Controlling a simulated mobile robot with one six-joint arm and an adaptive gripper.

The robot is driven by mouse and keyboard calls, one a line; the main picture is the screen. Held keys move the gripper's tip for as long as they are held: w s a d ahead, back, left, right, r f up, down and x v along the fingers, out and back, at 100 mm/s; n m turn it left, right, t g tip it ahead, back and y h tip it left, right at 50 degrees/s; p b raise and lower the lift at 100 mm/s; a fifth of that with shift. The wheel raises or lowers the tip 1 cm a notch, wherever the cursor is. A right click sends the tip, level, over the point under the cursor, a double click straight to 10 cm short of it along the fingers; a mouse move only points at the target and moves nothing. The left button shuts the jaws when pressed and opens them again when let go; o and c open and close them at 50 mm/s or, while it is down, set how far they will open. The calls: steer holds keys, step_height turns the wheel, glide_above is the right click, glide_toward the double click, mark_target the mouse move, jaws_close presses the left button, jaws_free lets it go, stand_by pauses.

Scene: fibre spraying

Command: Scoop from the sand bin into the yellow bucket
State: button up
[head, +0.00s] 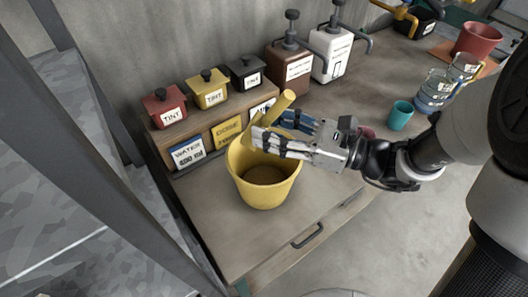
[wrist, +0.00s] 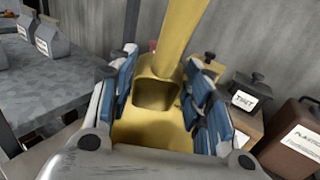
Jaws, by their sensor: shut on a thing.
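The yellow bucket (head: 264,196) stands upright on the bench, its inside shaded and brownish at the bottom. My gripper (head: 268,139) is over the bucket's back right rim, its blue-padded fingers shut on a yellow scoop (head: 285,105). The scoop's round end sticks up behind the fingers in the head view. In the wrist view, the scoop (wrist: 183,40) lies between the fingers (wrist: 160,105), with a hollow part close to them and a long shaft rising away. I cannot tell whether it holds anything. I cannot make out a sand bin in either view.
Red, yellow and black tint pots (head: 209,89) stand on a shelf behind the bucket, above a water label (head: 188,153). Brown (head: 289,72) and white (head: 331,54) pump jugs stand further back. A teal cup (head: 400,115) is at right. The bench front, with a drawer handle (head: 307,236), is clear.

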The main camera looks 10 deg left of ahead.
mark_target(256, 119)
steer(key=shift+w+a+r, duration=0.1)
steer(key=shift+a+r+h, duration=0.35)
steer(key=shift+a+h, duration=0.25)
steer(key=shift+h, duration=0.4)
steer(key=a+h, duration=0.1)
steer(key=h, duration=0.1)
steer(key=shift+w+a+r+g+h, duration=0.1)
steer(key=shift+a+r+g+h, duration=0.05)
steer(key=shift+a+g+h, duration=0.25)
steer(key=shift+a+r+h+p, duration=0.15)
steer(key=shift+h+p, duration=0.15)
steer(key=shift+p, duration=0.7)
steer(key=shift+w+a+h+p, duration=0.1)
steer(key=shift+a+h+p, duration=0.3)
steer(key=shift+p, duration=0.7)
steer(key=a+h+p, duration=0.1)
steer(key=a+p, duration=0.1)
steer(key=p, duration=0.2)
steer(key=shift+w+a+h, duration=0.15)
steer(key=shift+a+h, duration=0.05)
steer(key=shift+h, duration=0.2)
steer(key=h+p, duration=0.1)
steer(key=p, duration=0.4)
steer(key=a+h+p, duration=0.1)
steer(key=p, duration=0.4)
steer(key=a+f+g+h+p, duration=0.1)
steer(key=h+p, duration=0.1)
steer(key=p, duration=0.3)
steer(key=shift+w, duration=0.2)
